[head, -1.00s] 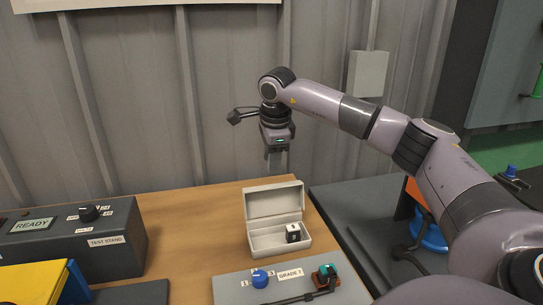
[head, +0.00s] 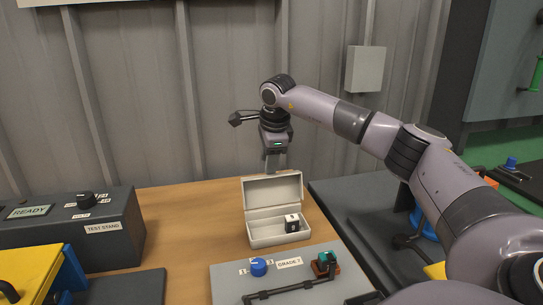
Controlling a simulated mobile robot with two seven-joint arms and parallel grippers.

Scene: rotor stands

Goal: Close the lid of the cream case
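The cream case (head: 279,241) stands on the wooden table with its lid (head: 273,192) open and upright at the back. A small black and white block (head: 292,223) sits inside at the right. My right gripper (head: 275,168) points down, just above and behind the top edge of the raised lid. Its fingers look close together, and the lid partly hides the tips, so I cannot tell whether they are apart or touch the lid. My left gripper is not in view.
In front of the case is a grey panel (head: 225,284) with a blue knob (head: 259,267), a "GRADE" label and a dark handle bar. A grey test stand box (head: 110,250) and a yellow object (head: 30,272) are at left. A corrugated wall rises behind the table.

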